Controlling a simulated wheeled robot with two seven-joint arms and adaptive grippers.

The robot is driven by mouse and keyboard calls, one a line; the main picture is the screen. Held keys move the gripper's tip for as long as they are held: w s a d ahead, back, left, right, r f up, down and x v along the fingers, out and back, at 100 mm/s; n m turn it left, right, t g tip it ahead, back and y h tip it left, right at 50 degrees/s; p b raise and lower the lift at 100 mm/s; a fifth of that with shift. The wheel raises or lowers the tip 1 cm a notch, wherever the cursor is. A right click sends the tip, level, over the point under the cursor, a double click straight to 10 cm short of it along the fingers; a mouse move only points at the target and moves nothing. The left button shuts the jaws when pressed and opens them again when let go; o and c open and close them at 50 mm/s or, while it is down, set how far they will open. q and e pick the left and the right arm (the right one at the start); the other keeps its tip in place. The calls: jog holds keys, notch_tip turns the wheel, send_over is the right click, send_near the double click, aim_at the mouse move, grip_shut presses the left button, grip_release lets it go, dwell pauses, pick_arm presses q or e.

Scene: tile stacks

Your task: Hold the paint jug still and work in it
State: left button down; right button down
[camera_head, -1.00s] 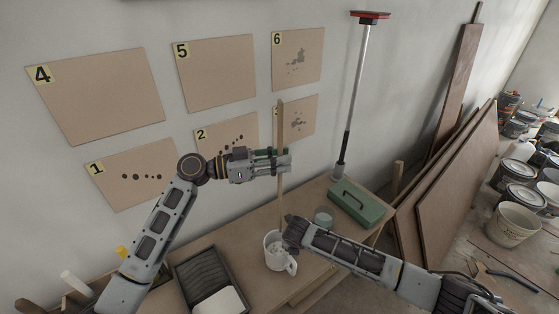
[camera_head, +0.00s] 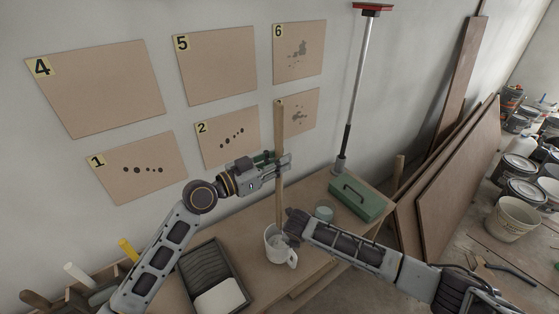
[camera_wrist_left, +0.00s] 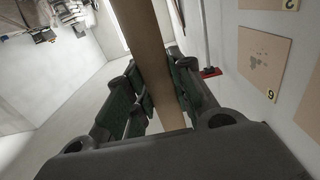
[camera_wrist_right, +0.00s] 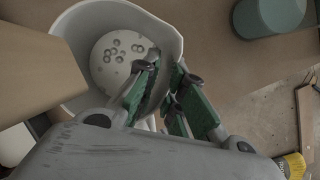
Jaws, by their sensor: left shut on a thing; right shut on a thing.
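The paint jug (camera_head: 273,243) is white and stands on the workbench. In the right wrist view its mouth shows pale paint (camera_wrist_right: 117,62) with several bubbles. My right gripper (camera_head: 289,229) is shut on the jug at its right side; the arm hides part of this. My left gripper (camera_head: 281,166) is shut on a long wooden stick (camera_head: 280,130), held nearly upright above the jug. The stick also runs between the fingers in the left wrist view (camera_wrist_left: 157,60). Its lower end is at the jug's mouth; how deep it reaches I cannot tell.
A roller tray (camera_head: 242,276) lies left of the jug. A teal pot (camera_head: 324,213) and a green toolbox (camera_head: 357,200) stand to its right. A long pole (camera_head: 357,90) leans on the wall behind. Numbered boards (camera_head: 213,69) hang on the wall.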

aim_at(278, 202)
pick_arm(q)
jog(key=shift+f, duration=0.2)
dwell(0.4)
jog(key=shift+f, duration=8.05)
jog(key=shift+s+d, duration=0.1)
